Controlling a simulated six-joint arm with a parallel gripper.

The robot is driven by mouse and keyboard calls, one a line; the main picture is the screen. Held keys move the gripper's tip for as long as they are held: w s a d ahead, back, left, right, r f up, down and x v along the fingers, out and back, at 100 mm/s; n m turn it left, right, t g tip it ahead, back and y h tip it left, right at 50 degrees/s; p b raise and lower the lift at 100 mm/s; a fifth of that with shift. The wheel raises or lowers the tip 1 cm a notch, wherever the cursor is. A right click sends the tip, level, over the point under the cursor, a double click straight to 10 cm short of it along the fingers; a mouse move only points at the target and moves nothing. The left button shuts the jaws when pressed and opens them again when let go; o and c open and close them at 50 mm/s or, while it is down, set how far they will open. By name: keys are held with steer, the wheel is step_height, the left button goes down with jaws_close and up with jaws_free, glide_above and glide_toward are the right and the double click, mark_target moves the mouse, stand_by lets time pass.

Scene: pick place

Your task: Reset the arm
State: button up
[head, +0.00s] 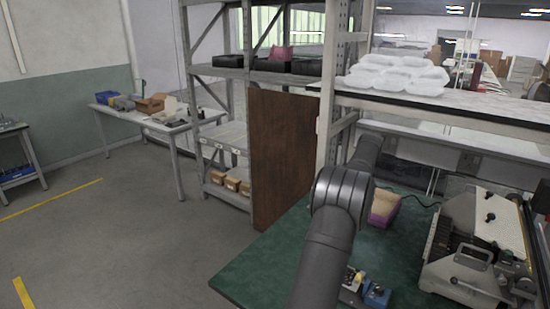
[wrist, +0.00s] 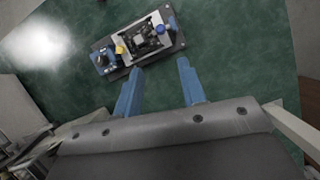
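My gripper (wrist: 160,88) shows in the wrist view with two blue fingers spread apart and nothing between them. It is open above the green table (wrist: 230,60). Beyond the fingertips lies a dark board-like device (wrist: 140,42) with blue and yellow parts. In the head view my dark arm reaches up from the bottom centre over the green table (head: 265,265); my gripper is not visible there. Part of the device (head: 376,295) shows beside the arm at the bottom.
A bulky grey machine (head: 480,245) stands on the table at right. A purple and tan box (head: 384,208) sits behind the arm. A shelf with white packages (head: 398,75) overhangs the table. A brown panel (head: 282,155) stands at the table's left. The table's front left is clear.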

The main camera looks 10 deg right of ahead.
steer(key=x, duration=1.7)
steer(key=shift+s+a+f, duration=0.1)
steer(key=shift+s+a, duration=0.05)
steer(key=v, duration=1.7)
steer(key=x, duration=1.7)
steer(key=shift+a+f, duration=0.1)
steer(key=n+g, duration=0.1)
steer(key=n, duration=0.2)
steer(key=shift+h, duration=0.4)
steer(key=n+g+h, duration=0.1)
steer(key=n, duration=0.3)
steer(key=shift+a+n, duration=0.15)
steer(key=shift+n, duration=0.15)
steer(key=n+h, duration=0.2)
steer(key=n, duration=0.2)
steer(key=shift+a, duration=0.1)
steer(key=shift+a+n+h, duration=0.1)
steer(key=shift+n+h, duration=0.5)
steer(key=shift+n, duration=1.1)
